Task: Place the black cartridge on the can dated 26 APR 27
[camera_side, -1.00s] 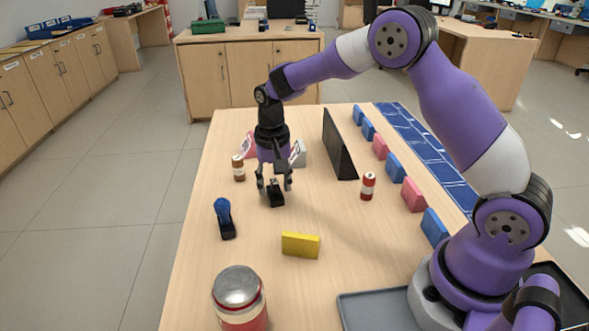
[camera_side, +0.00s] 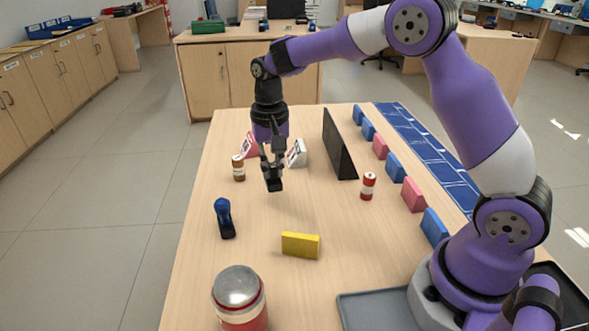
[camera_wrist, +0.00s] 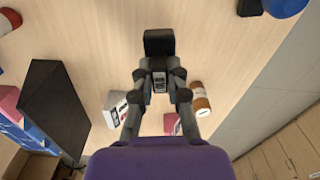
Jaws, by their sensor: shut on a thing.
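My gripper (camera_side: 272,160) is shut on the black cartridge (camera_side: 274,184) and holds it above the table. In the wrist view the cartridge (camera_wrist: 159,42) sticks out beyond my fingertips (camera_wrist: 159,76). A small brown-and-white can (camera_side: 238,168) stands left of my gripper; it also shows in the wrist view (camera_wrist: 201,98). A small red-and-white can (camera_side: 368,186) stands to the right, by the black panel. A large red can with a silver lid (camera_side: 239,288) stands at the near edge. I cannot read a date on any can.
A white wedge-shaped sign (camera_side: 297,153) and a pink one (camera_side: 248,145) stand behind my gripper. An upright black panel (camera_side: 338,145) is to the right. Pink and blue blocks line the right side.

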